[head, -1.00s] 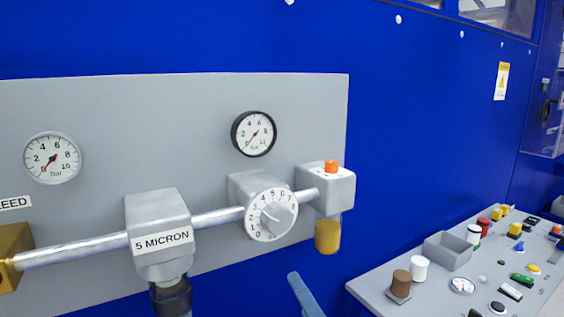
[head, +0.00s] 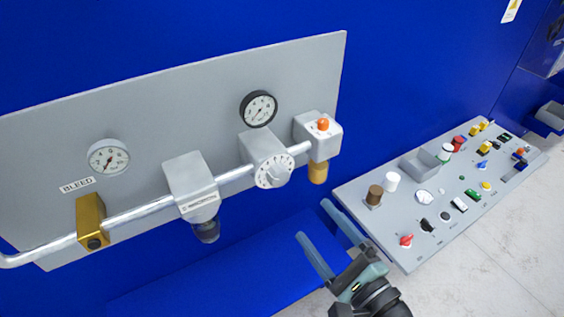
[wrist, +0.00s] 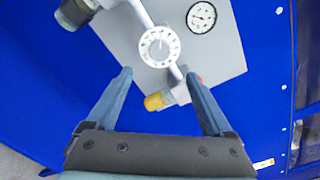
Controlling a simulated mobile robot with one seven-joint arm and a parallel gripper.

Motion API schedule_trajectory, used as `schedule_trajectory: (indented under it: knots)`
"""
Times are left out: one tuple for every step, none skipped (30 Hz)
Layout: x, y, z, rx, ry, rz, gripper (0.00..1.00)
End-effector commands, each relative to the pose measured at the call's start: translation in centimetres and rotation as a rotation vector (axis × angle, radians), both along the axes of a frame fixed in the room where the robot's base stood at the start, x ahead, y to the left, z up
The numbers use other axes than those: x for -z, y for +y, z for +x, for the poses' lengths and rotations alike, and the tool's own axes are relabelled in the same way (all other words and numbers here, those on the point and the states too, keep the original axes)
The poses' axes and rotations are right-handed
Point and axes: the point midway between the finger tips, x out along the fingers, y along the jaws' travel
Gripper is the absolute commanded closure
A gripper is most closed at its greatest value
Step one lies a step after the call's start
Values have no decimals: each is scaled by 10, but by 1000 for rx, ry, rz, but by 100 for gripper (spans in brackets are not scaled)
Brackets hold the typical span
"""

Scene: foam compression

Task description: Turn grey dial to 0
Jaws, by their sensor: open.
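The grey dial (head: 274,172) has a white numbered ring and sits on the front of a grey block on the pipe. Its numbers are too small to read now. It also shows in the wrist view (wrist: 159,46), above and between my fingertips. My gripper (head: 317,222) is open and empty, below and to the right of the dial and apart from it. In the wrist view its two blue-grey fingers (wrist: 160,82) point toward the panel, with nothing between them but the view of the panel beyond.
The pipe runs left to a grey filter block (head: 190,182) and a brass valve (head: 90,220). Right of the dial is a block with an orange button (head: 323,124) and a yellow cup (head: 318,172). Gauges sit above. A control desk (head: 405,250) with knobs stands right.

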Motion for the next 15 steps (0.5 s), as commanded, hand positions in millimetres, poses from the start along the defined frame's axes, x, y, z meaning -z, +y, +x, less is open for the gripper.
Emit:
schedule_trajectory:
  knots:
    - [-1,1,1,-2,1,5,15]
    - [-1,2,3,-2,2,6,15]
    - [-1,4,6,-4,2,6,15]
    - [-1,6,10,-5,1,6,15]
    - [-2,9,13,-5,1,5,15]
    - [-2,12,19,-5,0,5,15]
    - [-2,15,23,-5,1,4,15]
    - [-3,18,29,-4,-1,4,15]
    - [-3,23,36,-7,0,6,15]
    - [-3,26,42,-5,0,5,15]
    - [-3,29,48,-6,0,4,15]
    - [-3,33,56,-4,0,3,15]
    - [-3,37,61,-5,0,2,15]
    - [-3,40,67,-5,0,3,15]
    - [-3,44,74,-4,1,3,15]
